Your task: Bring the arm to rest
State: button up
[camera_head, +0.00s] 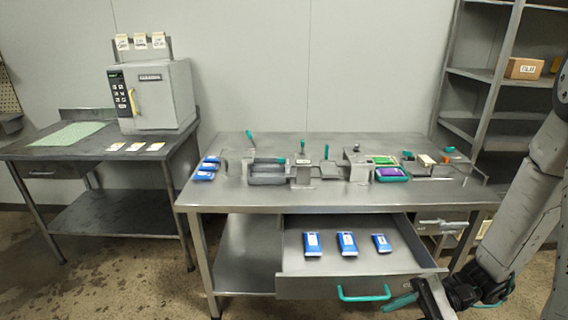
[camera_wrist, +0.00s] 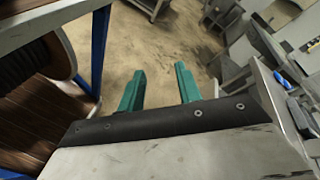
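My gripper shows in the wrist view (camera_wrist: 159,70) with its two teal fingers apart. Only floor shows between the fingers, so it is open and empty. In the head view, my arm comes down the right side. My gripper (camera_head: 402,301) is low at the right, near the front right corner of the open drawer (camera_head: 330,289). Part of the gripper is cut off by the lower frame edge. I cannot tell whether it touches the drawer.
The steel workbench (camera_head: 240,196) stands behind the drawer, which holds three blue pouches (camera_head: 347,243). An autoclave (camera_head: 165,95) sits on the left table. Shelving (camera_head: 480,105) stands at the right. In the wrist view, a blue post (camera_wrist: 100,45) and a dark reel (camera_wrist: 35,65) are close at left.

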jog(key=s+d+r+n+t+h, duration=0.1)
jog(key=s+r+n+h, duration=0.1)
jog(key=r, duration=0.5)
jog(key=s+d+r+n+t+h, duration=0.1)
jog(key=s+r+n+h, duration=0.2)
jog(key=s+r+h, duration=0.2)
jog(key=s+d+r+n+t+h, duration=0.1)
jog(key=s+r+n+t+h, duration=0.1)
jog(key=r+h, duration=0.5)
notch_tip(320, 180, up, 4)
jog(key=shift+s+r+n, duration=0.1)
jog(key=shift+s+n, duration=0.3)
jog(key=shift+s, duration=0.3)
